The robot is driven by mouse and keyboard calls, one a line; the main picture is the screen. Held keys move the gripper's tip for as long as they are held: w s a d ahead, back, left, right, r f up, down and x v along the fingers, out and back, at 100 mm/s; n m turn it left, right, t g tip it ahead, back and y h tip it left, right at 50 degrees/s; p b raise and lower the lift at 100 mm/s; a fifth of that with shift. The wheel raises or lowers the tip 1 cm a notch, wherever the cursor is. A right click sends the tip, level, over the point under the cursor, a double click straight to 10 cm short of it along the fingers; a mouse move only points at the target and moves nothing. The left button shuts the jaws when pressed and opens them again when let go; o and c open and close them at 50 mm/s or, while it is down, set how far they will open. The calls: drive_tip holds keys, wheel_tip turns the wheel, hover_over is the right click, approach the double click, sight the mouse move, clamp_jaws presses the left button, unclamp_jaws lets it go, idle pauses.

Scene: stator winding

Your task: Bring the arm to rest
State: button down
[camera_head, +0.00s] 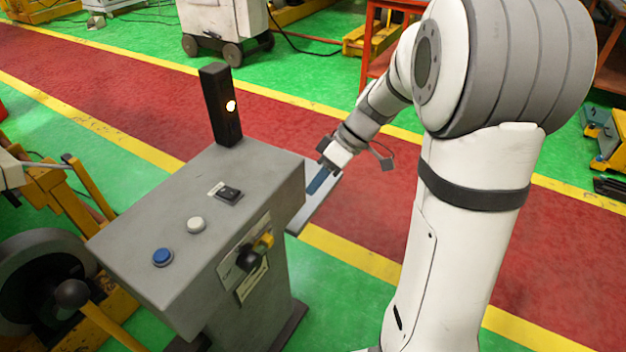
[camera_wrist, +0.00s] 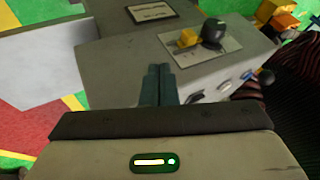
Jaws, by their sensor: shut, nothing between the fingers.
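My arm reaches out from the right in the head view, and my gripper (camera_head: 322,180) is beside the right end of the grey control console (camera_head: 215,190). In the wrist view the two dark fingers of my gripper (camera_wrist: 158,72) are together, with nothing between them. Behind them in that view is the grey side of the console (camera_wrist: 115,70), with a black knob (camera_wrist: 213,32) and a yellow part (camera_wrist: 188,38) on a plate. Whether the fingers touch the console cannot be told.
The console top carries a blue button (camera_head: 163,257), a white button (camera_head: 196,225), a black switch (camera_head: 229,194) and a black post (camera_head: 221,105) with a lit lamp. A grey shelf (camera_head: 303,218) juts from its right side. Machinery (camera_head: 50,265) stands at the left. The red floor lane (camera_head: 290,115) behind is clear.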

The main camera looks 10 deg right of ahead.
drive_tip(key=s+d+r+m+t+h+p, duration=0.2)
drive_tip(key=s+r+m+h+p, duration=0.1)
drive_tip(key=s+r+m+p, duration=0.2)
drive_tip(key=s+d+r+m+t+h+p, duration=0.1)
drive_tip(key=s+r+m+h+p, duration=0.3)
drive_tip(key=s+r, duration=0.5)
drive_tip(key=shift+s+d+r+m+t+p, duration=0.4)
drive_tip(key=shift+s+m+p, duration=0.3)
drive_tip(key=shift+m+p, duration=0.4)
drive_tip(key=shift+d+f, duration=0.1)
